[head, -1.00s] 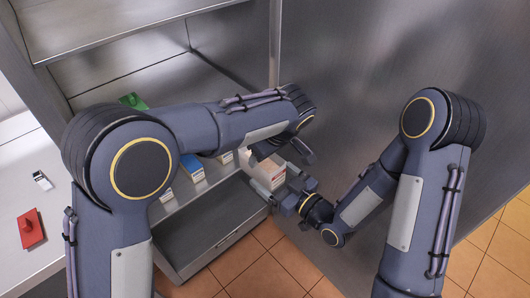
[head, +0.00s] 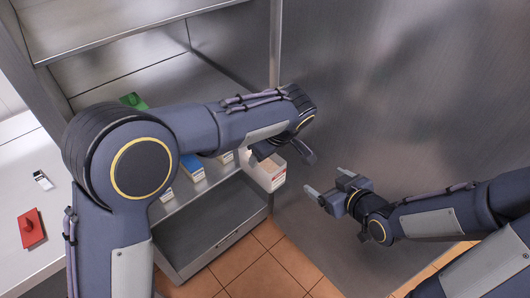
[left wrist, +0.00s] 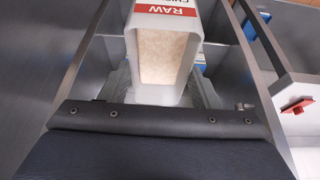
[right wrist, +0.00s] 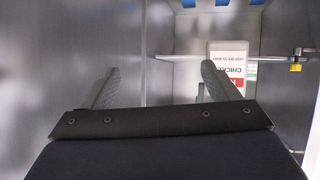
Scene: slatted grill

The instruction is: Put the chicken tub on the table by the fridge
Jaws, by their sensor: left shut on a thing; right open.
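The chicken tub (head: 265,176) is a white tub with a red RAW label, at the front right of the steel fridge shelf. My left gripper (head: 277,152) is shut on it; in the left wrist view the fingers press on both sides of the tub (left wrist: 166,50). The arm hides part of it in the head view. My right gripper (head: 328,181) is open and empty, to the right of the tub and apart from it. The right wrist view shows the tub (right wrist: 228,62) beyond the right finger. The table (head: 30,170) is the pale counter at the left.
A red item (head: 32,229) and a small white-and-black item (head: 42,180) lie on the table. Blue-topped boxes (head: 192,168) and a green item (head: 133,101) stand in the fridge. An open steel drawer (head: 215,235) juts out below. A steel wall (head: 400,100) closes the right.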

